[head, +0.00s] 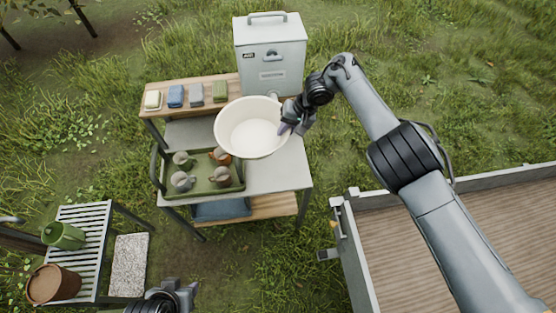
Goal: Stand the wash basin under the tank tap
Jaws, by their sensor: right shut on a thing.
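The wash basin (251,133) is a round cream bowl over the grey tabletop, in front of the tank; I cannot tell whether it touches the table. My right gripper (288,127) is shut on the basin's right rim. The tank (270,60) is a pale grey box with a top handle on the back shelf. Its tap (272,94) shows small at the tank's lower front, just behind the basin's far rim. My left gripper (183,291) is at the bottom edge, away from the table; its jaws are not clear.
A green tray (205,192) with several mugs stands left of the basin. Folded cloths (175,96) lie along the wooden back shelf. A slatted bench (80,220) with a green pot and a brown pot is at lower left. A wooden-floored trailer (450,240) is at right.

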